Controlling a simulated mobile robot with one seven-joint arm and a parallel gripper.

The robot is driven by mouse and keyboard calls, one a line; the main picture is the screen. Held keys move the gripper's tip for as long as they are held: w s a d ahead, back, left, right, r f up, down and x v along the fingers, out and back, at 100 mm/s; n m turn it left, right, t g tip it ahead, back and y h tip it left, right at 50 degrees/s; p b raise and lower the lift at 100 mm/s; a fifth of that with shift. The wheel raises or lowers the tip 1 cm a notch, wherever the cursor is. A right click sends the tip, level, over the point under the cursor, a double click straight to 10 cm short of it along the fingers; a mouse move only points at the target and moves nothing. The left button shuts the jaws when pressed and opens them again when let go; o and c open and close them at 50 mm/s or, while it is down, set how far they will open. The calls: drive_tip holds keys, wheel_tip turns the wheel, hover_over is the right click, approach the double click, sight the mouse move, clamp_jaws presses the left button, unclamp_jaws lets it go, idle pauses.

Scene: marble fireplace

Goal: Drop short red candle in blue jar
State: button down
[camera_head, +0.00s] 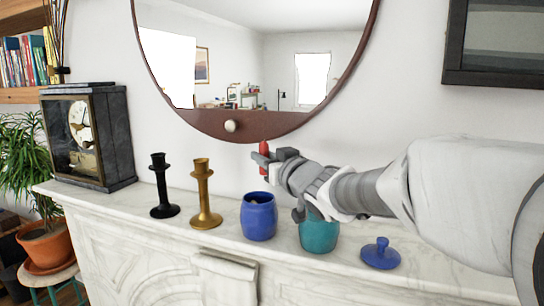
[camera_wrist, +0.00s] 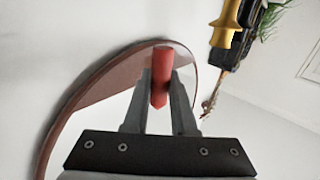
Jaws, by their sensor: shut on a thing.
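A short red candle (camera_head: 264,150) is held in my gripper (camera_head: 262,158), above the mantel. In the wrist view the red candle (camera_wrist: 161,70) sits between the two fingertips, and my gripper (camera_wrist: 160,95) is shut on it. The blue jar (camera_head: 259,218) stands on the mantel without its lid, its mouth facing up, below the candle and slightly left of it. The candle is apart from the jar, well above its rim. A blue lid with a knob (camera_head: 380,254) lies on the mantel at the right.
A teal jar (camera_head: 318,235) stands just right of the blue jar, partly hidden by my arm. A gold candlestick (camera_head: 204,195) and a black candlestick (camera_head: 161,187) stand to the left. A dark clock (camera_head: 88,135) is at the far left. A round mirror (camera_head: 255,125) hangs behind.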

drive_tip(key=shift+f, duration=0.1)
wheel_tip(320, 180, down, 8)
drive_tip(key=b, duration=0.7)
idle(0.3)
drive_tip(key=shift+c, duration=0.8)
unclamp_jaws()
drive_tip(key=shift+r, duration=0.2)
drive_tip(key=shift+r+p, duration=3.65)
drive_tip(key=shift+r, duration=0.35)
drive_tip(key=shift+f, duration=0.1)
